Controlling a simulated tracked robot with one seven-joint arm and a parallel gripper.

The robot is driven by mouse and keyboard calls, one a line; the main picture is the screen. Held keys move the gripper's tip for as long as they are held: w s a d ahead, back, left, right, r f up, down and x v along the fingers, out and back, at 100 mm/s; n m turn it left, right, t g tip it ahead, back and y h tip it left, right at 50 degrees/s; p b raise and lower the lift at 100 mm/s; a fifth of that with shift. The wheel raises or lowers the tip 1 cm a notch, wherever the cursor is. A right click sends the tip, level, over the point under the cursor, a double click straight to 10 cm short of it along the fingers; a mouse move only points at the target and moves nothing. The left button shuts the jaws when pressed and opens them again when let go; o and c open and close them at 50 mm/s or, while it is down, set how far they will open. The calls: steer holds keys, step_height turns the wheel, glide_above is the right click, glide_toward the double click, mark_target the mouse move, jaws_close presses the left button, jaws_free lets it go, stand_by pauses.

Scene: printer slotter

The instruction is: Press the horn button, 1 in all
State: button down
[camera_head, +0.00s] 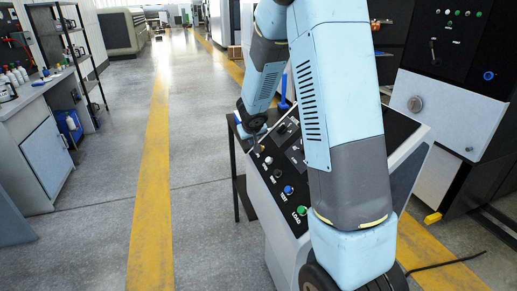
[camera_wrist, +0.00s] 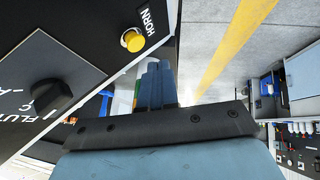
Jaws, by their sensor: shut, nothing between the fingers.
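In the head view the end of my arm is over the far end of the sloped control console (camera_head: 283,228). I cannot make out the horn button there; my arm covers that part.
The console also has a white button (camera_head: 268,160), a blue button (camera_head: 288,190) and a green button (camera_head: 301,210). A black knob (camera_wrist: 47,97) stands on a grey plate in the wrist view. Open floor with a yellow line (camera_head: 150,170) lies left of the console.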

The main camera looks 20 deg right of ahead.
steer(key=shift+a+r, duration=1.3)
steer(key=shift+r, duration=0.1)
steer(key=s+d+r+m+h, duration=0.1)
steer(key=s+d+r, duration=0.2)
steer(key=s+r, duration=0.5)
steer(key=s+d+r+m+h, duration=0.1)
steer(key=s+d+r, duration=0.1)
steer(key=s+r, duration=0.55)
steer(key=s+a+r+y, duration=0.1)
steer(key=s+a+y, duration=0.1)
steer(key=s, duration=0.9)
steer(key=s+a+r+n+g+y, duration=0.1)
steer(key=s+a+r+y, duration=0.1)
steer(key=s, duration=0.9)
steer(key=shift+s+a+r+g, duration=0.2)
steer(key=shift+s+r+g, duration=0.1)
steer(key=shift+s, duration=0.05)
